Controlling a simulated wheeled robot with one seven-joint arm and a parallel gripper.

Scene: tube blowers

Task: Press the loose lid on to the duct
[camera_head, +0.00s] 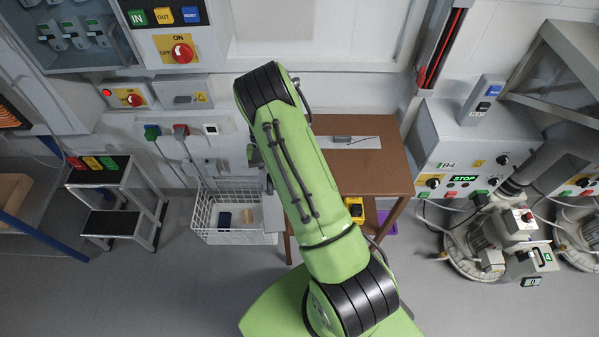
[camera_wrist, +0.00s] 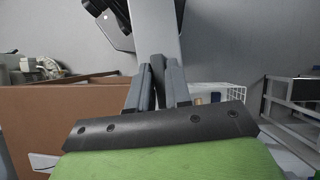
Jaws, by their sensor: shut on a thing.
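My gripper (camera_wrist: 159,84) is shut on a long light grey strip, which looks like the loose lid (camera_wrist: 154,42). The strip rises from between the fingers to the top of the wrist view. In the head view my green arm hides the gripper. A pale upright piece beside the basket, perhaps the lid's end (camera_head: 272,213), shows at the arm's left edge. The duct (camera_head: 440,50) looks to be the open grey wall channel at upper right, with red and black cables inside. It stands apart from my gripper.
A brown table (camera_head: 375,168) stands against the wall behind my arm. A white wire basket (camera_head: 207,217) and a step stool (camera_head: 105,200) are on the left. A control box (camera_head: 460,140) and blowers (camera_head: 490,235) are on the right. Open floor lies in front.

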